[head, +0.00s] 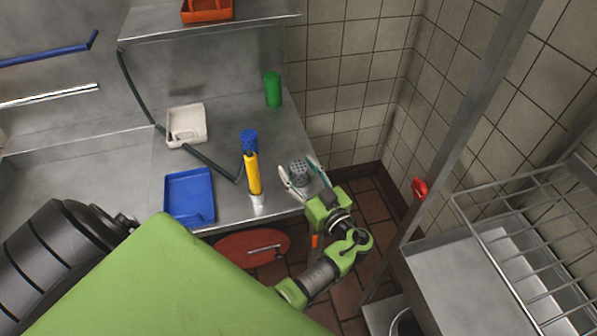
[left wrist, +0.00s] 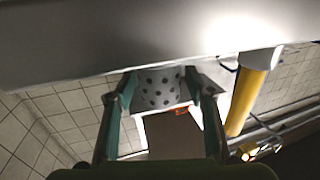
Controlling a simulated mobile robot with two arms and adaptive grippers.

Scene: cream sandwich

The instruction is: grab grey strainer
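The grey strainer (head: 299,172), a small cup with dark holes, stands near the right front corner of the steel counter. My left gripper (head: 305,177) is at that corner with its fingers spread, one on each side of the strainer. In the left wrist view, the strainer (left wrist: 159,90) shows between the two fingertips of the left gripper (left wrist: 159,85). I cannot tell whether either finger touches it. My right gripper is not in view.
A yellow and blue faucet sprayer (head: 253,172) stands just left of the strainer. A blue tray (head: 189,197), a white container (head: 187,125) and a green cup (head: 272,89) are on the counter. A tiled wall (head: 345,75) is behind. A wire rack (head: 530,240) stands at the right.

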